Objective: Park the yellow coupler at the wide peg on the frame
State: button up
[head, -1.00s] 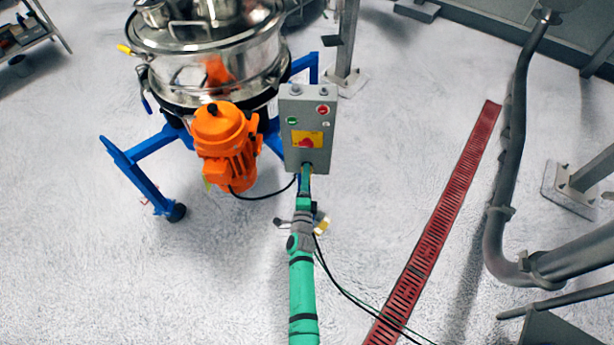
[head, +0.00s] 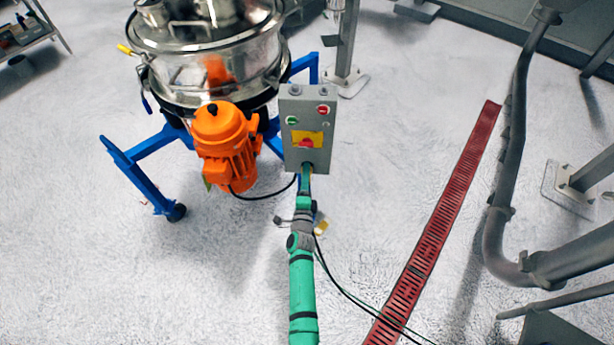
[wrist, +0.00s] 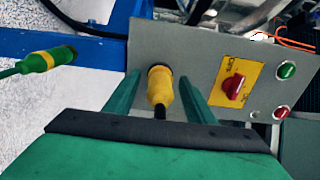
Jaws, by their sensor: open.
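The yellow coupler (wrist: 160,88) sits at the face of the grey control box (wrist: 205,58) in the wrist view, its dark cable end toward me. My gripper (wrist: 160,90) is open, with one green finger on each side of the coupler and a visible gap to each. A green coupler with a yellow band (wrist: 42,62) is at the blue frame (wrist: 95,44) on the left. I cannot make out the wide peg. In the head view my arm reaches the lower end of the control box (head: 307,130), and the yellow coupler is hidden there.
The box carries a red switch on a yellow plate (wrist: 234,86), a green button (wrist: 286,71) and a red button (wrist: 281,112). An orange motor (head: 225,145) stands left of it under the steel sifter (head: 215,75). A dark cable hangs near my arm.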

grip_shut()
jog(key=shift+s+a, duration=0.2)
jog(key=shift+s, duration=2.75)
jog(key=shift+s+f, duration=0.1)
